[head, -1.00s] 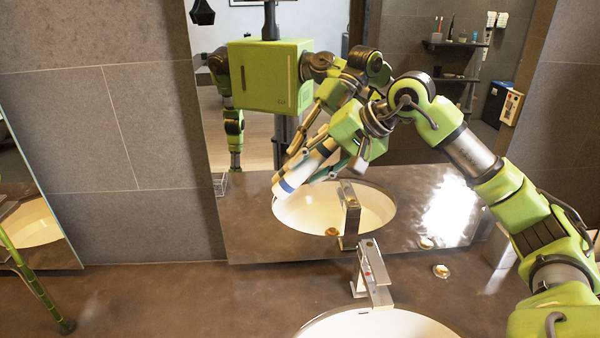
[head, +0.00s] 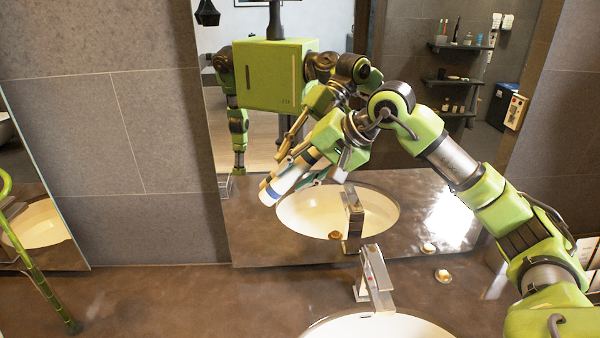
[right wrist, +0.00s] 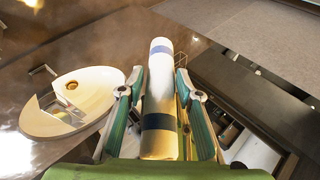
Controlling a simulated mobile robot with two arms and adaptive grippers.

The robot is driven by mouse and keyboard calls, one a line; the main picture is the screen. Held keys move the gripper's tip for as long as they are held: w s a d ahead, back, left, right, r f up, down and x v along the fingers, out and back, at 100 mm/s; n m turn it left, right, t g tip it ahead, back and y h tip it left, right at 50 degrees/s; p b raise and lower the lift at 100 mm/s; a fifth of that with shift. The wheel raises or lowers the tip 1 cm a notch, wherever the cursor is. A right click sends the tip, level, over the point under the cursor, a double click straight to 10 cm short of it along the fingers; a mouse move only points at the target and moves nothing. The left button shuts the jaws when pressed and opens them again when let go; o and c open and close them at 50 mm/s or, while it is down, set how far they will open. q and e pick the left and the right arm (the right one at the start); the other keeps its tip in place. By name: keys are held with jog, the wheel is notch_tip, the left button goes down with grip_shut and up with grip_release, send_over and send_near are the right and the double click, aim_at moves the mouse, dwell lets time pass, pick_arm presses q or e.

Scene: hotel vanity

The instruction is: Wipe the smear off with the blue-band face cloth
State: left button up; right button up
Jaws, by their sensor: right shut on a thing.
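The blue-band face cloth (head: 290,179) is a white roll with blue bands. My right gripper (head: 325,160) is shut on it in front of the large wall mirror (head: 255,235). In the right wrist view the roll (right wrist: 161,75) points away from me between the two green-sided fingers of the gripper (right wrist: 162,98), with one blue band near its far end and a darker one near the fingers. I cannot tell whether the roll touches the glass. I cannot make out the smear with certainty. My left gripper is not in view.
A metal faucet (head: 375,280) and white basin (head: 385,327) stand below my right arm. A small gold-topped item (head: 442,275) sits right of the faucet. The counter (head: 190,300) between is clear.

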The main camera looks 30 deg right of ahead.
jog(key=shift+s+f, duration=0.1)
jog(key=shift+s, duration=0.05)
jog(key=s+a+b, duration=0.3)
jog(key=s, duration=0.3)
dwell(0.3)
dwell(0.4)
